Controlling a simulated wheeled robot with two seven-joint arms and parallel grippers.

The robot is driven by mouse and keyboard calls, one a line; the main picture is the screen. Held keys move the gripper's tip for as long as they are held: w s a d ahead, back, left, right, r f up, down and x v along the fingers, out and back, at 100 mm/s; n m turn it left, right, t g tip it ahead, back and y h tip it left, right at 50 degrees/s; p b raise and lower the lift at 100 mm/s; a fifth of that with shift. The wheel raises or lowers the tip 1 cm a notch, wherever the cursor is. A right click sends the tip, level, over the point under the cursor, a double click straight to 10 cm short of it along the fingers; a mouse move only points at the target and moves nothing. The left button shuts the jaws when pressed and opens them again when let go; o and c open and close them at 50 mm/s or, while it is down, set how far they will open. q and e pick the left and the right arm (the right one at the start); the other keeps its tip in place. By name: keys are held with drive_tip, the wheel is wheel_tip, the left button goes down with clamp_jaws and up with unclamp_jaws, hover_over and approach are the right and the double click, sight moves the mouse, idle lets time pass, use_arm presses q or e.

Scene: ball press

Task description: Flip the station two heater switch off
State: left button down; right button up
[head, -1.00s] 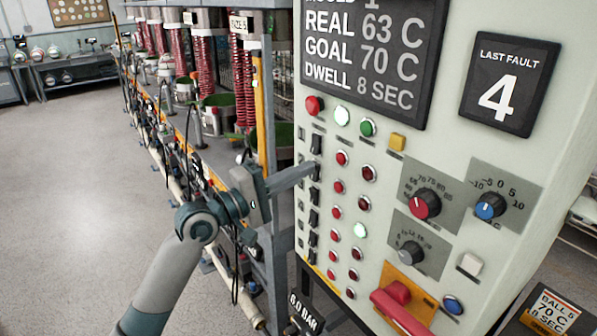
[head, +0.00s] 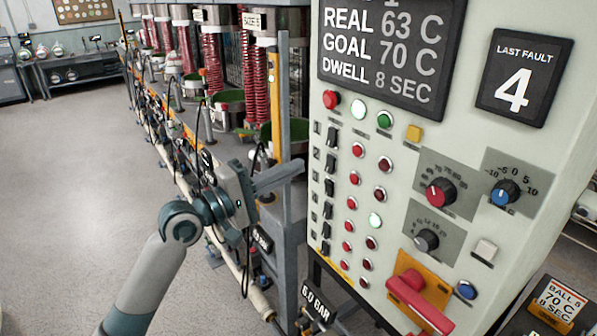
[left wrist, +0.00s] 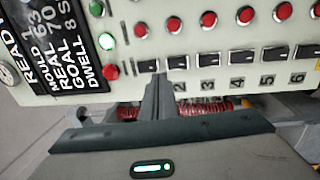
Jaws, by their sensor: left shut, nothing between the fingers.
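The station two heater switch (head: 331,162) is the second black rocker from the top in a column on the panel's left side. It also shows in the left wrist view (left wrist: 177,62), above the number 2. I cannot tell surely which way it is tipped. My left gripper (head: 301,167) is shut and empty, its fingertips just left of the panel edge, at about this switch's height and apart from it. In the left wrist view the gripper (left wrist: 158,80) points between switch one (left wrist: 147,66) and switch two. My right gripper is not in view.
The panel (head: 460,130) also has a display (head: 380,55), red lamps, dials (head: 440,193) and a red handle (head: 412,290). Press stations with red coiled hoses (head: 255,90) stand behind my left arm. Open floor (head: 70,200) lies at the left.

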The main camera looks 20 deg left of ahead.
use_arm(q)
drive_tip(key=b+v, duration=0.2)
drive_tip(key=v, duration=0.4)
drive_tip(key=shift+s+a+r, duration=0.2)
drive_tip(key=shift+s+r, duration=0.15)
drive_tip(key=shift+r, duration=0.45)
